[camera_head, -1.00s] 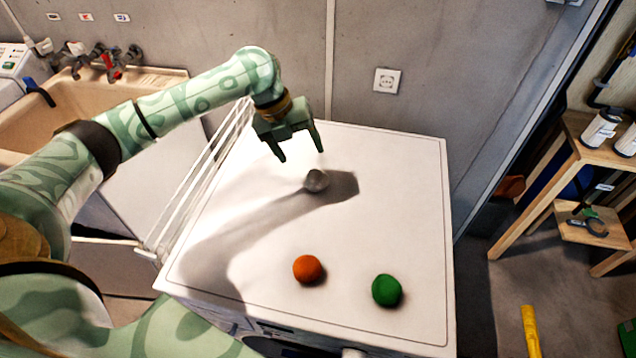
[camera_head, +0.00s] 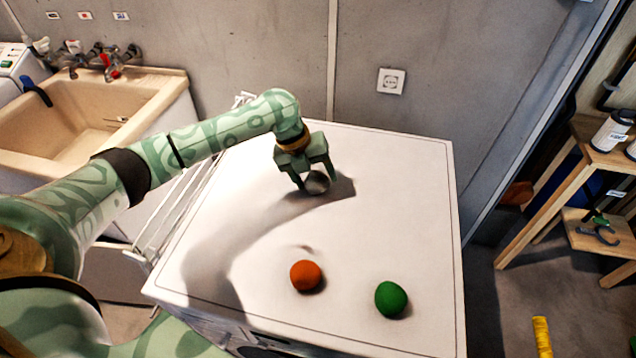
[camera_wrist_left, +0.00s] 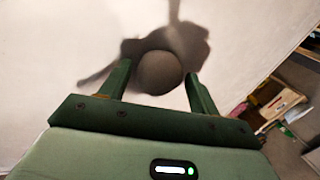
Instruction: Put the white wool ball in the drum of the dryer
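The white wool ball (camera_head: 316,183) looks grey in my arm's shadow and lies on the white top of the dryer (camera_head: 400,240). My left gripper (camera_head: 318,186) is low over the ball with its fingers open, one on either side. In the left wrist view the ball (camera_wrist_left: 159,73) sits just beyond and between the tips of the left gripper (camera_wrist_left: 156,82); I see no finger touching it. The drum is hidden; only a little of the machine's dark front door (camera_head: 262,352) shows at the bottom edge. My right gripper is not in view.
An orange ball (camera_head: 306,276) and a green ball (camera_head: 391,299) lie nearer on the same top. A white rack (camera_head: 185,205) and a beige sink (camera_head: 95,115) are to the left. A wooden shelf (camera_head: 560,185) stands at the right. The right half of the top is mostly clear.

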